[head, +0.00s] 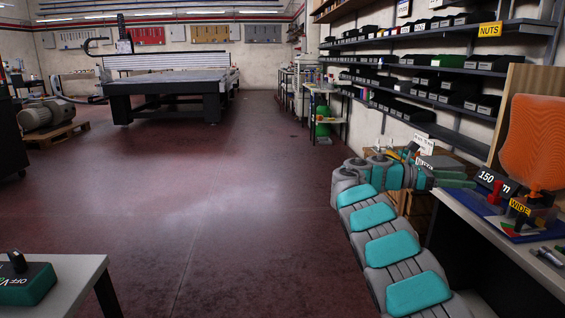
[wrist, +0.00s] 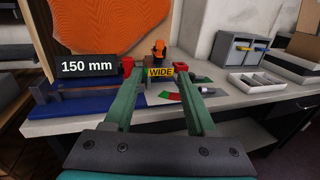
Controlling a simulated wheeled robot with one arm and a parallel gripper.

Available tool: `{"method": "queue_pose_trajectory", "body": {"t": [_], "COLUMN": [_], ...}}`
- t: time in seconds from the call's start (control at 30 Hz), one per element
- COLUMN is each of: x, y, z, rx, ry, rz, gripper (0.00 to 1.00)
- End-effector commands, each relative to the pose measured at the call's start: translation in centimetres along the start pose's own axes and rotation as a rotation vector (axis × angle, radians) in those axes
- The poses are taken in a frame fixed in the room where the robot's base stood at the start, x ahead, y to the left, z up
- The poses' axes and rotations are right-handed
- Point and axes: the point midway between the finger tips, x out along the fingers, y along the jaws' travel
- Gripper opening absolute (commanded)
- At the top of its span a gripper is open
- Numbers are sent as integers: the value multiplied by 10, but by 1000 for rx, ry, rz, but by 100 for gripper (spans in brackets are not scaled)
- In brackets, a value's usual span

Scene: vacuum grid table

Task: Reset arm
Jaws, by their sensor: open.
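My gripper (wrist: 160,115) is open and empty in the wrist view, its two green fingers spread and pointing toward a bench (wrist: 230,110). Nothing sits between the fingers close to the camera. Behind them on the bench stands a blue-based fixture (wrist: 68,108) with an orange panel, a "150 mm" sign and a yellow "WIDE" label (wrist: 160,72). In the head view my arm reaches forward on the right, and my gripper (head: 455,181) is beside the edge of the right-hand bench, small and partly overlapped by other things.
In the head view a table (head: 75,270) with a green box (head: 27,284) is at the lower left. Shelves of black bins (head: 430,85) line the right wall. A large grid table (head: 165,82) stands far back. The middle floor is clear. Grey drawers (wrist: 237,48) show in the wrist view.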

Motion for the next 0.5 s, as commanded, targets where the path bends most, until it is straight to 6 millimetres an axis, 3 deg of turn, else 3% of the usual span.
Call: {"method": "queue_pose_trajectory", "body": {"t": [0.5], "x": [10], "y": [-36], "z": [10], "rx": [102], "ry": [74], "rz": [-29], "gripper": [57]}}
